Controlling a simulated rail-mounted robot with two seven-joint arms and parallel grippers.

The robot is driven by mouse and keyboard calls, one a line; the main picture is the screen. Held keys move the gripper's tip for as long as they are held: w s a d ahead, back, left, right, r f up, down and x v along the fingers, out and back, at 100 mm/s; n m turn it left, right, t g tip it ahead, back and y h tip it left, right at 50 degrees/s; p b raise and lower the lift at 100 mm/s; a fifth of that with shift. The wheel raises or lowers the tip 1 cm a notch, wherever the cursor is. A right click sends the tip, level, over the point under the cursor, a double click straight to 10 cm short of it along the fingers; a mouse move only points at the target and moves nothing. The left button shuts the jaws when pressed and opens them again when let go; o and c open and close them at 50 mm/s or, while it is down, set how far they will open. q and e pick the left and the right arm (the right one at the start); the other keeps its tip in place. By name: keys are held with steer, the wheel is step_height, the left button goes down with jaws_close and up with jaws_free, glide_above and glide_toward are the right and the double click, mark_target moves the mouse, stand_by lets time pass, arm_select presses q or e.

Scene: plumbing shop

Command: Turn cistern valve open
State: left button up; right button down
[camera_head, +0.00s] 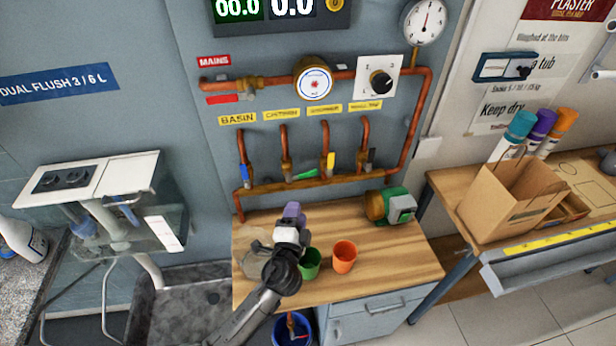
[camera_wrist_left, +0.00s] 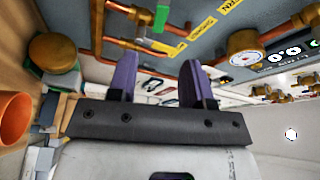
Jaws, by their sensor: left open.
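The cistern valve is on the second riser under the yellow "CISTERN" label (camera_head: 281,115). Its green lever (camera_head: 303,175) lies sideways, across the upright pipe; a green lever (camera_wrist_left: 160,18) also shows near the top of the left wrist view. My left gripper (camera_head: 292,212) is below the valve row, in front of the wooden bench, apart from the lever. Its purple fingers (camera_wrist_left: 157,80) are spread with nothing between them. My right gripper is not in view.
Neighbouring valves have blue (camera_head: 243,172), yellow (camera_head: 330,162) and black (camera_head: 370,160) levers. A green cup (camera_head: 310,265), an orange cup (camera_head: 344,257) and a brass-and-green pump (camera_head: 391,206) stand on the bench (camera_head: 400,265). A clear cistern (camera_head: 150,215) is at left.

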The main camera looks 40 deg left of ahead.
mark_target(308, 175)
arm_select(q)
steer(key=shift+m+t, duration=0.3)
steer(key=x, duration=1.3)
steer(key=shift+w, duration=0.5)
steer(key=shift+c, duration=0.4)
steer(key=shift+d, duration=0.1)
jaws_close()
